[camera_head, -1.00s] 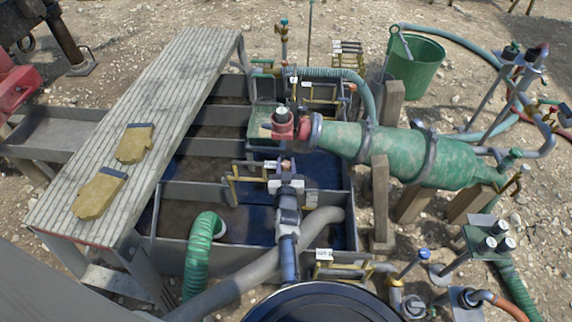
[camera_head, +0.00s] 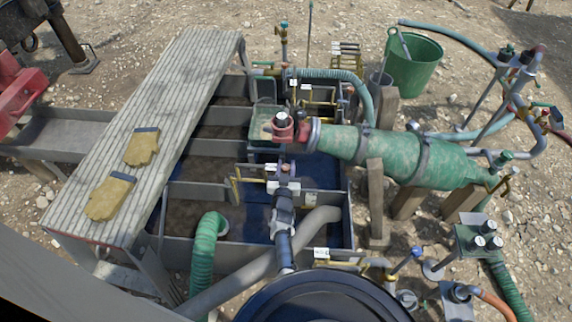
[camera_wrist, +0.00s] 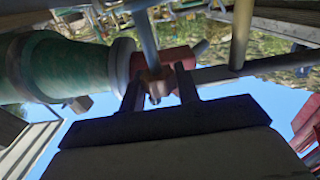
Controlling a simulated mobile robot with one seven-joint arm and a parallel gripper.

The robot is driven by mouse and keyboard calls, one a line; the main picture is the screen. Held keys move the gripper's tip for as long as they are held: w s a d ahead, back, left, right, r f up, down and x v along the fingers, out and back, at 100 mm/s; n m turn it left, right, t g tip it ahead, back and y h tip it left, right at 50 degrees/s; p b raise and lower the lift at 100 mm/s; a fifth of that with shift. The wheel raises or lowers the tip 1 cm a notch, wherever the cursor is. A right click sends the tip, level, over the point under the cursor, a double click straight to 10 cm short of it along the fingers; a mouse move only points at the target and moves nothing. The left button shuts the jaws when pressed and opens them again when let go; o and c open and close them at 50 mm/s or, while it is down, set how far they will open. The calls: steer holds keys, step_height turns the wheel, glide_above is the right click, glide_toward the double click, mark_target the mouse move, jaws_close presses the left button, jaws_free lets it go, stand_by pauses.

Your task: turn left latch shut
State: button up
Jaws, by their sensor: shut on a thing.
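My gripper (camera_head: 285,176) reaches over the mud tank (camera_head: 190,192) from the front, at a cross wall near the tank's middle. In the wrist view my gripper (camera_wrist: 160,88) has its two dark fingers on either side of a small copper-brown piece (camera_wrist: 155,82), which I take to be the left latch. The fingers are shut on it. In the head view my wrist and fingers largely hide it, so its exact angle cannot be told. A thin yellow handle (camera_head: 236,190) stands just left of my gripper.
A green cylinder (camera_head: 395,153) with a red end fitting (camera_head: 284,130) lies right of and beyond my gripper. A ribbed bench (camera_head: 165,110) with two yellow gloves (camera_head: 110,197) runs along the left. A green hose (camera_head: 204,255) and a grey pipe (camera_head: 240,272) cross the tank's front.

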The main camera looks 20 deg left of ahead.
steer(key=o, duration=1)
steer(key=shift+c, duration=0.2)
steer(key=shift+s, duration=0.1)
steer(key=v, duration=1.3)
steer(key=shift+s, duration=0.3)
steer(key=shift+d, duration=0.15)
